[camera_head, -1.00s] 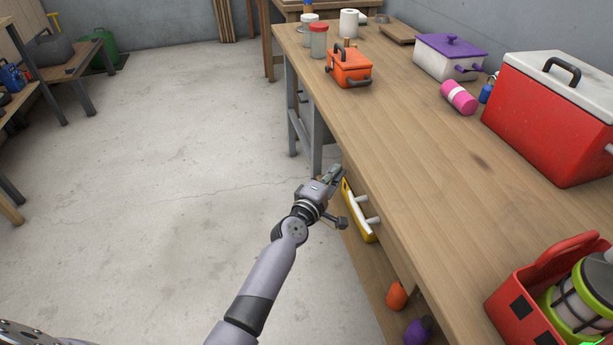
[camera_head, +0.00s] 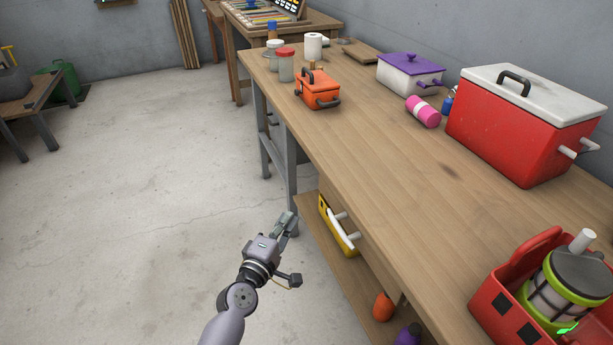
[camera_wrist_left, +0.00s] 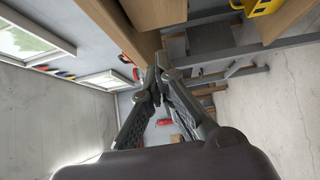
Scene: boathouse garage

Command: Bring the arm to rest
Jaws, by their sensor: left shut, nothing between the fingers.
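My left gripper (camera_head: 285,222) is in the head view, at the lower middle, in the open space left of the workbench's front edge. Its fingers point away toward the bench leg. In the left wrist view the two fingers (camera_wrist_left: 157,72) meet at their tips with nothing between them. The gripper is shut and empty, and appears apart from the bench. My right gripper is not in either view.
The wooden workbench (camera_head: 400,160) carries an orange toolbox (camera_head: 318,90), a red cooler (camera_head: 520,130) and a red crate (camera_head: 490,305) with a lantern. A yellow box (camera_head: 337,228) sits on the lower shelf. The concrete floor (camera_head: 130,200) to the left is clear.

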